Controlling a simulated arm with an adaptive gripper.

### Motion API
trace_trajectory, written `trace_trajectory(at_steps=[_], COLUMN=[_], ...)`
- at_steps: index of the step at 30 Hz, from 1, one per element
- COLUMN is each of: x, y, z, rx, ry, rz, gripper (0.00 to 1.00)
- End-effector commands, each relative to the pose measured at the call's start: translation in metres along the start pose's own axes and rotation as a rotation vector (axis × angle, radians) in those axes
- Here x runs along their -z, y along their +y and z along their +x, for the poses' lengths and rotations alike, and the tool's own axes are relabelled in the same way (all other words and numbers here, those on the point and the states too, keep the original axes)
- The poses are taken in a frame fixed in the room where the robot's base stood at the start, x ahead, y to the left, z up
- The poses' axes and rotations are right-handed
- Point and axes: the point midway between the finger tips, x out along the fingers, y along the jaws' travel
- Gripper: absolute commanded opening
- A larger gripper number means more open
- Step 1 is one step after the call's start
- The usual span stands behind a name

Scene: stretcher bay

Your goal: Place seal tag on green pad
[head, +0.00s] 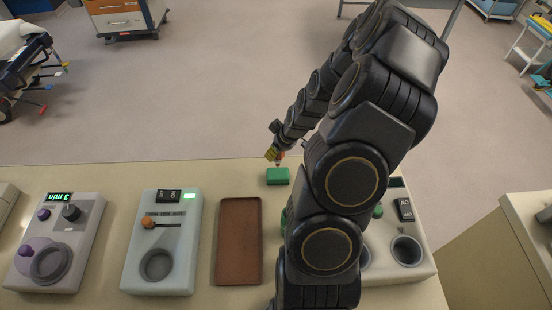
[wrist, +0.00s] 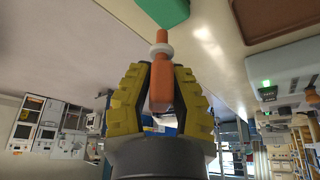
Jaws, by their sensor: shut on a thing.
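The green pad (head: 278,176) is a small block near the far edge of the counter. It also shows at the top of the wrist view (wrist: 166,9). My gripper (head: 274,155) is just beyond the pad in the head view. In the wrist view its yellow fingers (wrist: 160,90) are shut on an orange stick-like piece with a pale collar, which I take to be the seal tag (wrist: 160,85). The tag's thin end points toward the pad's edge; I cannot tell whether they touch. In the head view the tag is mostly hidden by the gripper.
An empty brown tray (head: 240,240) lies on the counter (head: 110,185) nearer me. Left of it stand a device with an orange slider (head: 135,275) and one with a timer display (head: 85,235). Another device (head: 425,262) is partly behind my arm. The counter around the pad looks clear.

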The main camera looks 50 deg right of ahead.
Motion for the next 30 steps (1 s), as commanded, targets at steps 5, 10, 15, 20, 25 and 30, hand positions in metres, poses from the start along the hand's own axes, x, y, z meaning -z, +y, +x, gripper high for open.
trace_trajectory(at_steps=[5, 10, 15, 20, 25, 30], x=[-0.01, -0.012, -0.012, -0.013, -0.013, -0.012], y=[-0.001, 0.0, 0.0, 0.0, 0.0, 0.0], z=[0.021, 0.029, 0.028, 0.031, 0.031, 0.03], rx=[0.004, 0.0, -0.001, -0.001, -0.001, -0.001], ry=[-0.004, 0.0, 0.0, 0.0, 0.0, 0.0], rz=[0.002, 0.0, 0.0, 0.001, 0.001, 0.0], gripper=[0.0, 0.0, 0.0, 0.37, 0.38, 0.38])
